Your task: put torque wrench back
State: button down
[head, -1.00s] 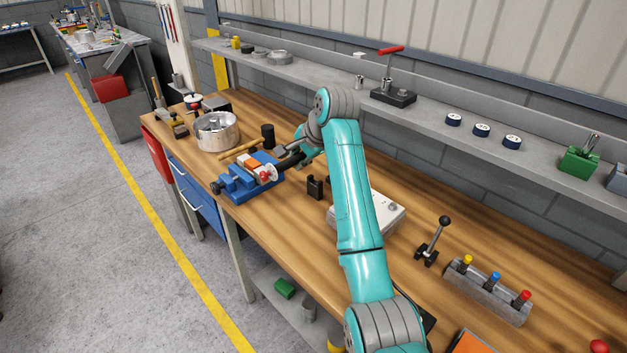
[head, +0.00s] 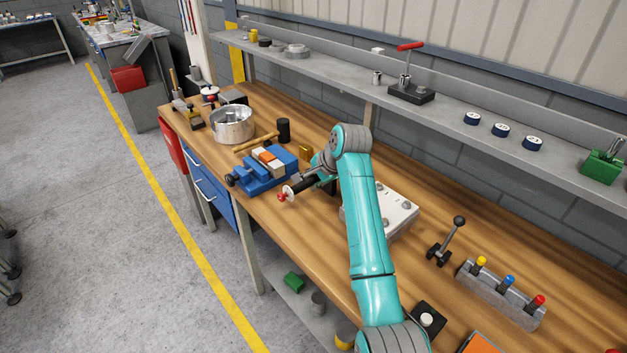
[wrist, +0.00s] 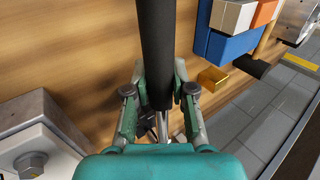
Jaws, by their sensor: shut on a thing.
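My gripper (head: 318,172) is shut on the torque wrench, low over the bench just right of the blue vise. The wrench (head: 298,188) has a black grip and a red end with a pale disc, pointing to the front left. In the wrist view the black wrench grip (wrist: 155,45) runs up between the fingers of my gripper (wrist: 160,84). The far end of the wrench is hidden by my arm and gripper. I cannot tell whether the wrench touches the bench.
The blue vise (head: 262,178) clamps orange and pale blocks. A small yellow-gold block (head: 305,153) stands beside it. A grey-white box (head: 398,212) stands right of my arm. A metal pot (head: 232,128) and mallet (head: 283,130) are farther back. The wooden bench front (head: 290,240) is clear.

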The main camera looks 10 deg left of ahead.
jog(key=shift+f, duration=0.5)
jog(key=c, duration=1)
grip_release()
jog(key=shift+f, duration=0.1)
jog(key=shift+r, duration=0.45)
jog(key=v, duration=1.2)
jog(key=shift+r, duration=0.15)
